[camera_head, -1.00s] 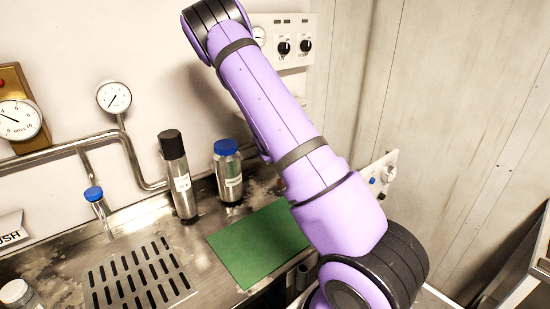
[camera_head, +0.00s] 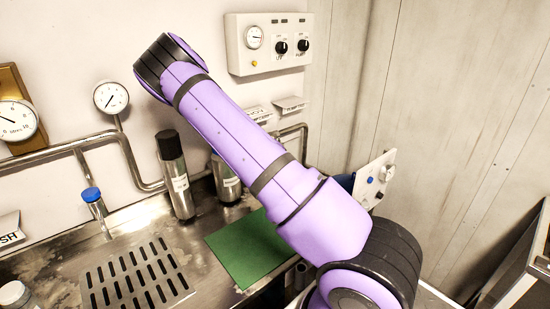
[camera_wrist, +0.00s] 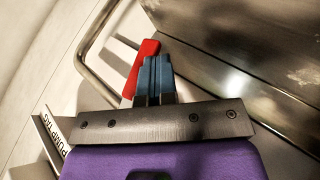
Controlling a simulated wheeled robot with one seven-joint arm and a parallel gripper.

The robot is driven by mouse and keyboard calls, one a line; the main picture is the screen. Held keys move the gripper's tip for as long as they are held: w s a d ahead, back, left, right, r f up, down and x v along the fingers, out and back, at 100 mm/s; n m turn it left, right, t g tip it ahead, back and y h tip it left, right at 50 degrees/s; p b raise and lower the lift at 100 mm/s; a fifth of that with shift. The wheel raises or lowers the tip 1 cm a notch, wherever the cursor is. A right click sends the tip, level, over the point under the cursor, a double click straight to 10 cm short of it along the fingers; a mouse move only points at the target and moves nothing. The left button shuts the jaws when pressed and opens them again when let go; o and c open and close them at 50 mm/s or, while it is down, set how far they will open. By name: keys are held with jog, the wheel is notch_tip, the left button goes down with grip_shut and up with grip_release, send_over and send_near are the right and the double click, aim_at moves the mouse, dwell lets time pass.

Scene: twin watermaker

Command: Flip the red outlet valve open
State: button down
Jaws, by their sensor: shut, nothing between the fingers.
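The red outlet valve handle (camera_wrist: 146,48) shows in the wrist view, just beyond and to the left of my fingertips. It lies at a slant, and its lower part runs behind my gripper (camera_wrist: 157,62). The blue fingers are together with nothing between them. They look very close to the handle, but I cannot tell whether they touch it. In the head view my purple arm hides the gripper, and the red handle is not visible there.
A bent metal pipe (camera_wrist: 88,62) runs left of the handle in the wrist view. A steel surface (camera_wrist: 235,50) lies to the right. In the head view, metal bottles (camera_head: 176,178), a green mat (camera_head: 243,252) and a drain grate (camera_head: 130,277) occupy the counter. A control panel (camera_head: 268,43) is on the wall.

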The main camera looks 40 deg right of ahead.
jog(key=shift+s+d, duration=0.1)
jog(key=shift+d, duration=1.1)
jog(key=shift+f+h, duration=0.1)
jog(key=shift+h, duration=0.3)
jog(key=shift+d, duration=0.3)
jog(key=shift+h, duration=0.3)
jog(key=v, duration=1)
jog(key=shift+s+a+r, duration=0.2)
jog(key=shift+a+r, duration=0.05)
jog(key=shift+r, duration=0.05)
jog(key=shift+a, duration=0.1)
